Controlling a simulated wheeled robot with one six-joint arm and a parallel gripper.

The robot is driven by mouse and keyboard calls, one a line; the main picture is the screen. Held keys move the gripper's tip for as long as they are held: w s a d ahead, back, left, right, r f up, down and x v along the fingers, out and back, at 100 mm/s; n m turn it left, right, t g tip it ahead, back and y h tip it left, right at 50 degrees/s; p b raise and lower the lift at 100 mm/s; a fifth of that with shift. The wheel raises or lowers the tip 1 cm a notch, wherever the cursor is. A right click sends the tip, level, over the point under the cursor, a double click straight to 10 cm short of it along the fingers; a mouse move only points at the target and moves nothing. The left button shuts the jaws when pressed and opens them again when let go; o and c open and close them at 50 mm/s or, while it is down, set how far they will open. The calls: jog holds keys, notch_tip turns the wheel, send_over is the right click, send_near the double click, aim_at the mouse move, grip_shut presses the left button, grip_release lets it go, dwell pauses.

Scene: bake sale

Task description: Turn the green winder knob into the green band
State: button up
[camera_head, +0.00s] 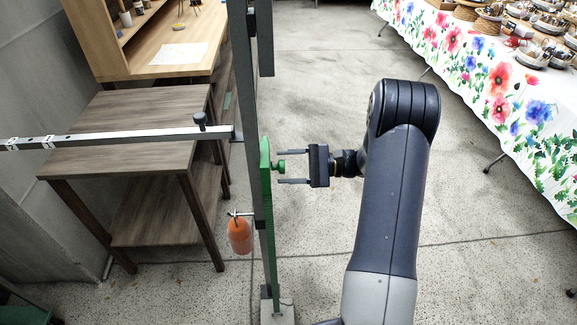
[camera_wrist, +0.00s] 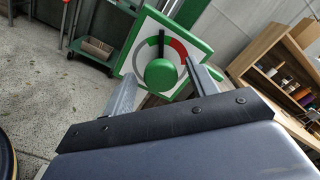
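The green winder knob (camera_head: 279,166) sticks out sideways from a green-framed panel (camera_head: 265,165) on an upright post. In the wrist view the knob (camera_wrist: 160,75) is a round green disc in front of a white dial (camera_wrist: 140,62) with a green frame. A dark pointer-like mark (camera_wrist: 161,42) stands near the top.
An orange weight-like object (camera_head: 239,237) hangs low on the post. A horizontal metal bar (camera_head: 120,136) runs left from the post. A brown table (camera_head: 130,125) stands at left, a flowered-cloth table (camera_head: 500,80) at right. The floor between is clear.

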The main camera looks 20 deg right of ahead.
jog(key=shift+d, duration=0.1)
jog(key=s+d, duration=0.2)
jog(key=d, duration=0.8)
jog(key=shift+d+b, duration=0.2)
jog(key=shift+b, duration=0.2)
jog(key=w+a, duration=0.2)
jog(key=a, duration=0.8)
jog(key=shift+a, duration=0.3)
